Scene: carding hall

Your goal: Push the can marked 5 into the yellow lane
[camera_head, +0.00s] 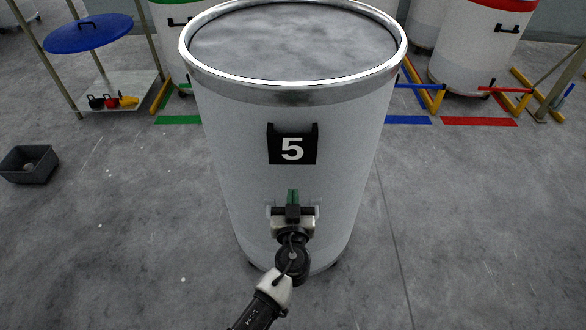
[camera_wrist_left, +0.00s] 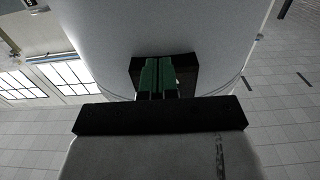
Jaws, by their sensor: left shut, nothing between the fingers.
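The can marked 5 (camera_head: 350,140) is a large pale grey drum with a metal rim, upright on the floor, filled with grey fluffy material. Its black plate with a white 5 (camera_head: 292,145) faces me. My left gripper (camera_head: 293,195) is shut and empty at the can's near side, below the plate. In the left wrist view the green fingertips (camera_wrist_left: 159,72) overlap a dark panel on the can's wall (camera_wrist_left: 215,30); I cannot tell whether they touch. No yellow floor strip shows; the floor behind the can is hidden. My right gripper is out of view.
Behind the can lie green (camera_head: 178,120), blue (camera_head: 408,120) and red (camera_head: 480,121) floor strips. A red-banded can (camera_head: 465,60) stands back right. A stand with a blue disc (camera_head: 88,33) is back left, a dark bin (camera_head: 28,163) far left. Floor beside the can is clear.

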